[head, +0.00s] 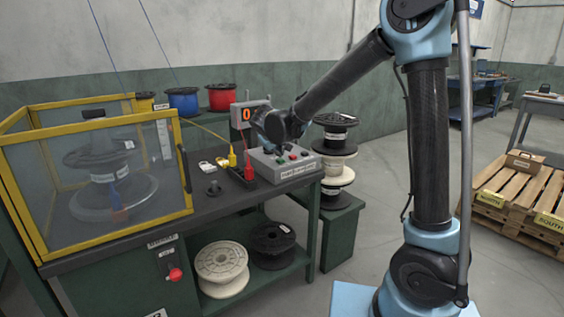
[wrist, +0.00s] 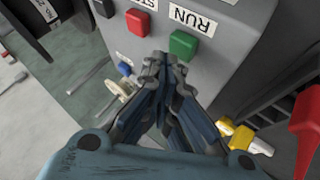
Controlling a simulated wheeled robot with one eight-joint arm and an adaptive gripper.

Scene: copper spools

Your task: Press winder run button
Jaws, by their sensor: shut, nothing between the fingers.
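The green run button (wrist: 183,43) is on the grey winder control box (wrist: 225,65), beside a label reading RUN. My gripper (wrist: 163,62) is shut and empty in the wrist view. Its fingertips are just below and left of the green button in that view; whether they touch the box, I cannot tell. A red button (wrist: 137,22) and a blue button (wrist: 124,68) are also close to the tips. In the head view the control box (head: 278,171) stands at the right end of the bench, with my arm reaching over it. The fingertips are not clear there.
A yellow-framed clear guard (head: 112,225) encloses a spool on the left of the bench. Red and yellow connectors (head: 249,168) stand left of the box. Stacked spools (head: 336,148) stand right of the bench.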

